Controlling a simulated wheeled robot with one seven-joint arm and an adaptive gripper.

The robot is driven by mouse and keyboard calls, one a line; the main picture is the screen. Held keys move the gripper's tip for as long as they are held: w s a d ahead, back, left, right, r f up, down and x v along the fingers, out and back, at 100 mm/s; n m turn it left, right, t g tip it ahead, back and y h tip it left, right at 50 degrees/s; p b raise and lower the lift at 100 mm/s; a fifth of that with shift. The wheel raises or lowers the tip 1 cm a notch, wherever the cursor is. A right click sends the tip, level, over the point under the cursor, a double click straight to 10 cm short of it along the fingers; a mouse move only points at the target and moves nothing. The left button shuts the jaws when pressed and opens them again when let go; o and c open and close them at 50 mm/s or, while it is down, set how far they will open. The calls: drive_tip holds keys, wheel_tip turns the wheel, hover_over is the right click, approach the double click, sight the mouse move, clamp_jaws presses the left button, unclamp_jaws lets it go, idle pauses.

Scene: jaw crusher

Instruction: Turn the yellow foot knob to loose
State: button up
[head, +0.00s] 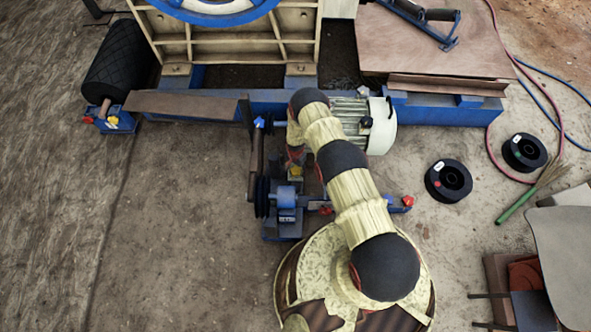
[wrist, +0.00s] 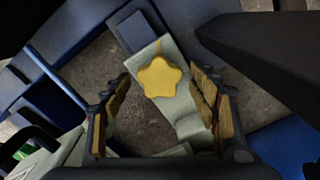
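In the wrist view a yellow star-shaped knob (wrist: 160,77) sits on a pale grey-green foot bar (wrist: 188,122). A thin yellow line marks the bar just above the knob. My gripper (wrist: 160,98) is open, with one finger left of the knob and one right of it. Clear gaps show on both sides, and I see no contact; the height between fingertips and knob is hard to judge. In the head view a small yellow patch, likely this knob (head: 296,172), shows beside my gripper (head: 295,158), which is mostly hidden by my arm.
A motor (head: 381,126) stands right of my wrist, and a black pulley (head: 262,197) with a blue bearing block is close on the near side. Red knobs (head: 407,201) sit nearby. Another yellow knob (head: 113,120) is at the far left. Spools (head: 448,181) lie on the right floor.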

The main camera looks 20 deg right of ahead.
drive_tip(key=shift+c, duration=1.2)
drive_tip(key=c, duration=0.9)
drive_tip(key=n, duration=0.4)
drive_tip(key=shift+n, duration=0.4)
drive_tip(key=n, duration=1)
drive_tip(key=shift+n, duration=0.4)
drive_tip(key=n, duration=0.4)
drive_tip(key=shift+n, duration=0.3)
